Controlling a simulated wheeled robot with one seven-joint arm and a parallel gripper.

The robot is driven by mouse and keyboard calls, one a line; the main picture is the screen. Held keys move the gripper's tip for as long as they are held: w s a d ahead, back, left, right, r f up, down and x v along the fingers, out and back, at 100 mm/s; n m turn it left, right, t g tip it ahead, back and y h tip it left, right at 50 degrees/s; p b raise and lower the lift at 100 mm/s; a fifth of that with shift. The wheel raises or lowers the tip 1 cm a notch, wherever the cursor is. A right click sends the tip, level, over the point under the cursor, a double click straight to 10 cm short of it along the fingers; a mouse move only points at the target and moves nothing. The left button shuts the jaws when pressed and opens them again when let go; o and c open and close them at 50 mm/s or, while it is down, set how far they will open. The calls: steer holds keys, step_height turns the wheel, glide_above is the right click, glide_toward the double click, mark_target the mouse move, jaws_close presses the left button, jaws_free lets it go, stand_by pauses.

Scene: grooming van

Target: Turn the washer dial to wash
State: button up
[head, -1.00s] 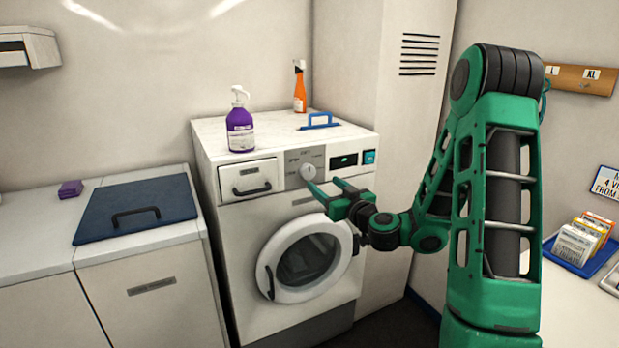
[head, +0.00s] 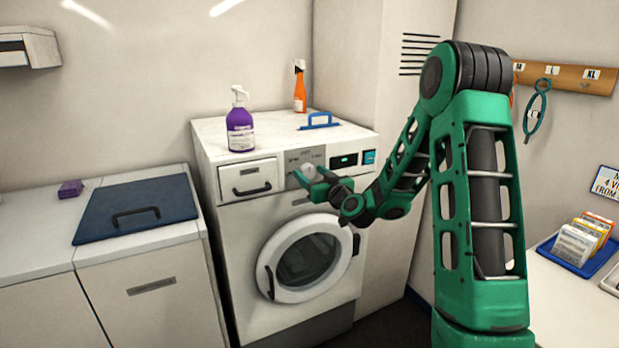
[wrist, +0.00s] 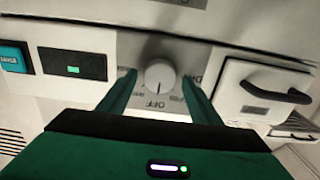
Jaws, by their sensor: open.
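The washer (head: 230,200) is a white front-loader with its round door (head: 262,262) shut. Its dial (wrist: 160,76) is a pale round knob on a grey panel, below the top edge in the head view. In the wrist view a mark on the dial points toward the word OFF; the other labels are partly hidden or too blurred to read surely. My gripper (head: 308,174) is open at the panel. In the wrist view its two green fingers (wrist: 159,92) stand on either side of the dial, with visible gaps; I cannot tell whether they touch it.
The detergent drawer (head: 248,180) is left of the dial; a display (head: 344,160) and teal button (head: 369,157) are right.

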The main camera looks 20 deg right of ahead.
steer(key=c, duration=1)
steer(key=shift+m, duration=0.3)
steer(key=m, duration=0.3)
steer(key=shift+m, duration=0.3)
steer(key=m, duration=0.4)
steer(key=shift+d+f+m, duration=0.15)
steer(key=shift+m, duration=0.15)
steer(key=m, duration=0.4)
steer(key=shift+d+f, duration=0.1)
steer(key=m, duration=0.5)
steer(key=shift+f, duration=0.15)
